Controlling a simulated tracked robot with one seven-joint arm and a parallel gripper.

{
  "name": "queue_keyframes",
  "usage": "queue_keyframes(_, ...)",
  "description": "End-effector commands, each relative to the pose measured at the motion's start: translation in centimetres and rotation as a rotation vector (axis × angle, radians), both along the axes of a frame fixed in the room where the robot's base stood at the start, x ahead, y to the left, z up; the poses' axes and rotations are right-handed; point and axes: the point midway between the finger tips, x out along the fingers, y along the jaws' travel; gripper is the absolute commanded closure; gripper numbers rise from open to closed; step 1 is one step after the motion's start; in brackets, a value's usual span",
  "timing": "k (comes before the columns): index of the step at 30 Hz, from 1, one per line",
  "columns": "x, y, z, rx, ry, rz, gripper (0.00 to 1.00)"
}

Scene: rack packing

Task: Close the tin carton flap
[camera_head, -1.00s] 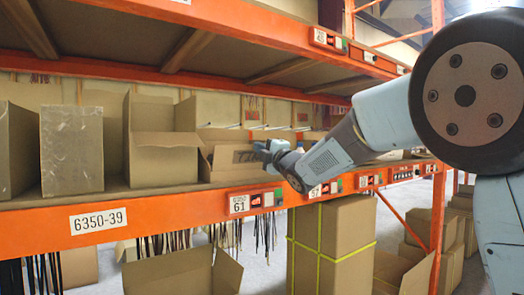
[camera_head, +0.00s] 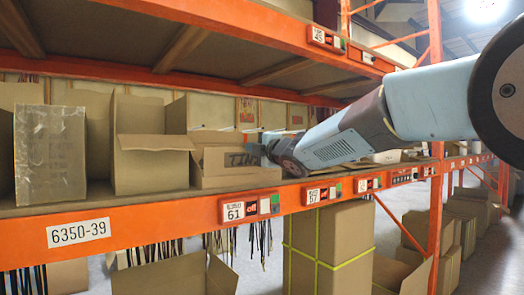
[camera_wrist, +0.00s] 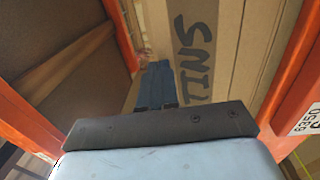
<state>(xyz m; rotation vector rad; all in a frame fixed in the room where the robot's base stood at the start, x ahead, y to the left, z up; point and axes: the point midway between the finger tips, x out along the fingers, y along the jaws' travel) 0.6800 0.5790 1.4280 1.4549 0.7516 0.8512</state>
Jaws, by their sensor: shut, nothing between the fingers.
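The tin carton (camera_head: 232,181) is a low brown box on the shelf left of centre in the head view. I cannot tell exactly how far this panel is tilted. My gripper (camera_head: 266,146) is at the carton's right end, level with its top. In the wrist view, the shut, empty fingers (camera_wrist: 155,84) are beside the cardboard marked TINS (camera_wrist: 205,60). Whether they touch it is unclear. My wrist hides the carton's right end in the head view.
An open carton (camera_head: 150,165) with its front flap folded out stands to the left, beside a plastic-wrapped box (camera_head: 50,155). The orange shelf beam (camera_head: 150,232) runs along the front. Another shelf is overhead. A strapped carton (camera_head: 330,250) stands below.

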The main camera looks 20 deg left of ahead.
Motion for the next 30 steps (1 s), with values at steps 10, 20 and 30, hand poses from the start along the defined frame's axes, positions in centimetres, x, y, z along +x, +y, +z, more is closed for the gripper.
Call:
queue_keyframes(10,-0.2,0.3,0.1,0.002,-0.001,0.005,1.00)
queue_keyframes(20,-0.6,-1.2,0.2,0.003,-0.001,0.003,1.00)
queue_keyframes(30,-3.2,-6.3,0.1,0.004,0.000,0.002,1.00)
